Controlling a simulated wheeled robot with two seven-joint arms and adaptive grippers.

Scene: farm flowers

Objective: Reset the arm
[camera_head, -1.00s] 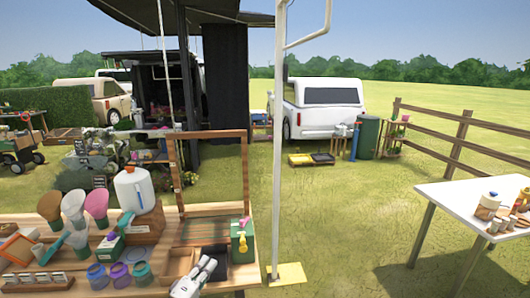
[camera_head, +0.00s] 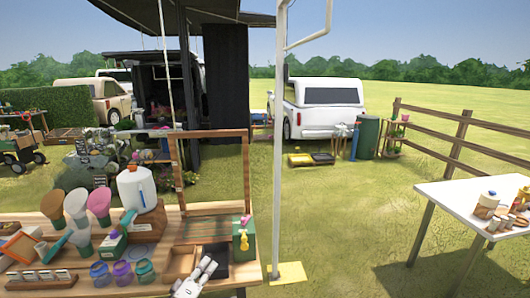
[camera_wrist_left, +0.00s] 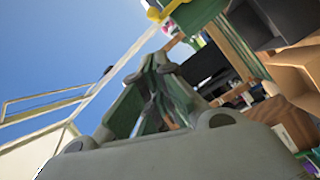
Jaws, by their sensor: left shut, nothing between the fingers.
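My left gripper (camera_head: 208,270) is low in the head view, at the front edge of the wooden table (camera_head: 60,262), in front of the wooden compartment box. It is shut and empty. In the left wrist view its closed fingers (camera_wrist_left: 160,92) point up against blue sky, with the green box, yellow tap and wooden compartments tilted at the upper right. My right gripper is not in view.
On the table stand a white jug (camera_head: 137,188), several coloured cones, several small jars (camera_head: 122,271) and a green box with a yellow front (camera_head: 244,243). A white pole (camera_head: 277,150) rises just right of the table. A white table (camera_head: 455,200) stands at the far right. Grass between is clear.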

